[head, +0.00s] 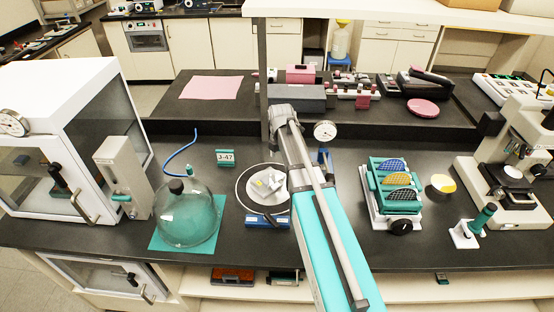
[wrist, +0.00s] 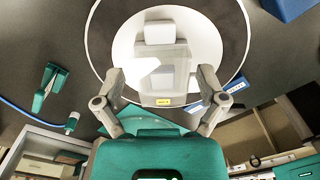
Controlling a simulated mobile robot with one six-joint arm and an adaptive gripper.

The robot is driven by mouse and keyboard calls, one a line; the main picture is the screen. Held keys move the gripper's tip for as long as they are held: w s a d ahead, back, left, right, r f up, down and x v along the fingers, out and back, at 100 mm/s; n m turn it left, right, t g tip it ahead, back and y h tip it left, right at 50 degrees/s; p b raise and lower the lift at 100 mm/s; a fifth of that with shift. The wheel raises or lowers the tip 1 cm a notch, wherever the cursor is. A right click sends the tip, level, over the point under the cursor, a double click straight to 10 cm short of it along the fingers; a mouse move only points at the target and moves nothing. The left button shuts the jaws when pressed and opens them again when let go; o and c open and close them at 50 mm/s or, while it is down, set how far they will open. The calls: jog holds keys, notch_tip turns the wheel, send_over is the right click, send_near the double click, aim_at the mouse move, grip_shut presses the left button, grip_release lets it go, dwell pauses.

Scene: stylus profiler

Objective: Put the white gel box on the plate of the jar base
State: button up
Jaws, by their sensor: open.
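The white gel box (wrist: 165,75), with a yellow label, lies over the round white plate (wrist: 125,45) of the jar base in the wrist view and appears to rest on it. The box also shows in the head view (head: 270,182), on the plate within the dark ring of the jar base (head: 240,193). My gripper (wrist: 161,78) is open in the wrist view, one finger on each side of the box, with gaps visible between fingers and box. In the head view my arm covers the right side of the jar base and the gripper cannot be made out.
A glass bell jar (head: 187,215) stands on a teal mat left of the jar base, with a blue hose (head: 180,157) behind it. A teal rack of wafers (head: 395,190) stands to the right. A J-47 sign (head: 226,158) stands behind. A white-framed cabinet (head: 75,130) fills the left.

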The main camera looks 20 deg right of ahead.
jog(key=shift+r+p, duration=2.2)
jog(key=shift+r, duration=0.3)
jog(key=shift+s, duration=0.1)
jog(key=s+a+m, duration=0.2)
jog(key=s+m, duration=0.7)
jog(key=m, duration=0.2)
jog(key=s+a+m, duration=0.3)
jog(key=s+m, duration=0.6)
jog(key=m, duration=0.3)
jog(key=shift+s+a, duration=0.25)
